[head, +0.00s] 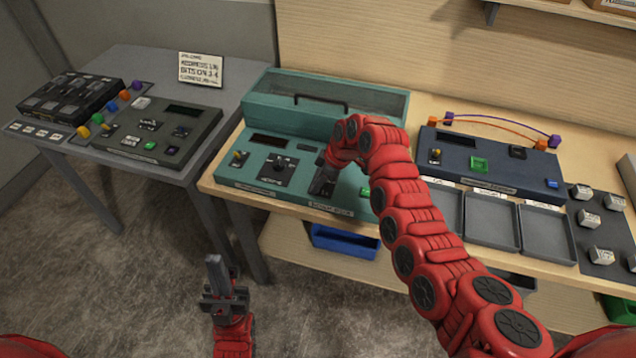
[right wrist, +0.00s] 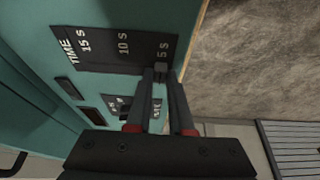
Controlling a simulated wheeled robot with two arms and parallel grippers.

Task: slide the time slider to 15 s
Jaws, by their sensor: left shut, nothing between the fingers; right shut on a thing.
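The teal console (head: 225,170) stands on the wooden bench, and my right gripper (head: 322,186) reaches down onto its front. In the right wrist view, a dark time scale (right wrist: 103,47) is marked TIME, 15 S, 10 S and 5 S. The small dark slider knob (right wrist: 161,66) is by the 5 S mark, and my right gripper (right wrist: 160,75) is shut on it. My right gripper and forearm hide most of the scale in the head view. My left gripper (head: 215,267) is shut and empty, low in front of the benches.
The teal console also has a black dial plate (head: 272,170), a yellow-tipped switch (head: 238,157) and a green button (head: 365,193). A dark blue console (head: 490,165) and grey trays (head: 492,223) lie to the right. A grey table (head: 150,62) with another console stands left.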

